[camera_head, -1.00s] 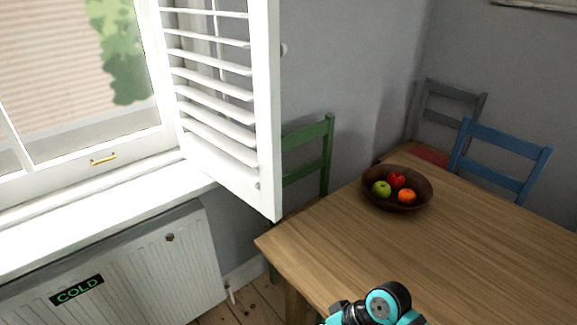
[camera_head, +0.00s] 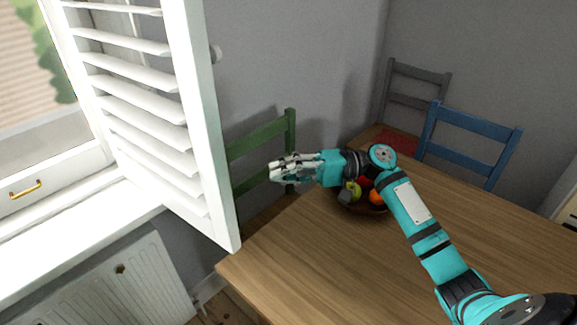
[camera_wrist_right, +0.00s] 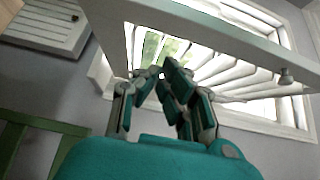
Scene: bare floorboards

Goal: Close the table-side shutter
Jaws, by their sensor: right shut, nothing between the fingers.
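The table-side shutter (camera_head: 205,130) is a white louvred panel. It stands swung open into the room, with its free edge toward the table. A round white knob (camera_head: 216,54) sits on its wall-facing side, and the knob also shows in the right wrist view (camera_wrist_right: 286,76). My right gripper (camera_head: 272,172) is shut and empty. It is above the table, to the right of the shutter's free edge and apart from it, pointing left. In the right wrist view its fingers (camera_wrist_right: 160,74) point toward the shutter panel (camera_wrist_right: 220,40). My left gripper is not in view.
The wooden table (camera_head: 300,262) holds a dark bowl of fruit, partly hidden by my right arm. A green chair (camera_head: 262,132) stands between wall and table. A blue chair (camera_head: 470,140) and a grey chair are behind. A radiator (camera_head: 115,285) is under the sill.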

